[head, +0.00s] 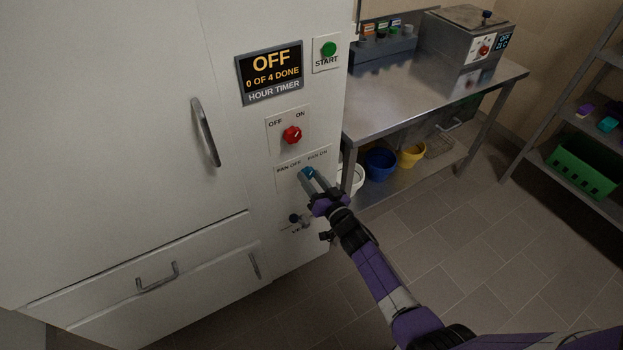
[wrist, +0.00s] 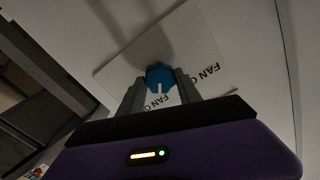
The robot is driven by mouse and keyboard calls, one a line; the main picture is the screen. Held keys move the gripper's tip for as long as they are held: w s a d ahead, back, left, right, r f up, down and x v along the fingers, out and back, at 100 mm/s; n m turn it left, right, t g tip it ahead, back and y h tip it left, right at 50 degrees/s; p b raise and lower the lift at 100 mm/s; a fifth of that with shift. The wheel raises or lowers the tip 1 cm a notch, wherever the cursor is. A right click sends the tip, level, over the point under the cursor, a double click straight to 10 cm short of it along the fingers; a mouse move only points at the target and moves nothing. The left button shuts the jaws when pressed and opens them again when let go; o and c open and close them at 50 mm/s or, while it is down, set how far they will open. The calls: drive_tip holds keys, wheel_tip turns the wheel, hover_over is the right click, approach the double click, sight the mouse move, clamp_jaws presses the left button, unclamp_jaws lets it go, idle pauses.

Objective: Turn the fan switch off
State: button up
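The fan switch is a blue knob (head: 308,172) on a white plate (head: 289,167) marked FAN OFF and FAN ON, on the front of the white cabinet. In the wrist view the blue knob (wrist: 160,77) has a white pointer mark and sits between my fingertips. My gripper (head: 312,175) is at the knob, with one finger on each side. In the wrist view the fingers of my gripper (wrist: 159,83) are close against its sides, shut on it. The printed labels are partly hidden by my fingers in the wrist view.
A red knob (head: 292,135) marked OFF and ON is above, with a timer display (head: 270,73) reading OFF and a green START button (head: 328,49). A dark valve knob (head: 296,218) is just below. A steel table (head: 430,100) stands right; the floor (head: 480,230) is clear.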

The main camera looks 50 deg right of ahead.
clamp_jaws()
drive_tip(key=n, duration=0.3)
drive_tip(key=shift+b, duration=0.35)
drive_tip(key=n+b, duration=0.1)
drive_tip(key=n, duration=0.3)
drive_tip(key=shift+a+f+n, duration=0.1)
drive_tip(key=shift+f+n, duration=0.05)
drive_tip(key=shift+n, duration=0.15)
drive_tip(key=n+b, duration=0.2)
drive_tip(key=n, duration=0.4)
drive_tip(key=shift+n, duration=0.3)
drive_tip(key=o, duration=1.3)
unclamp_jaws()
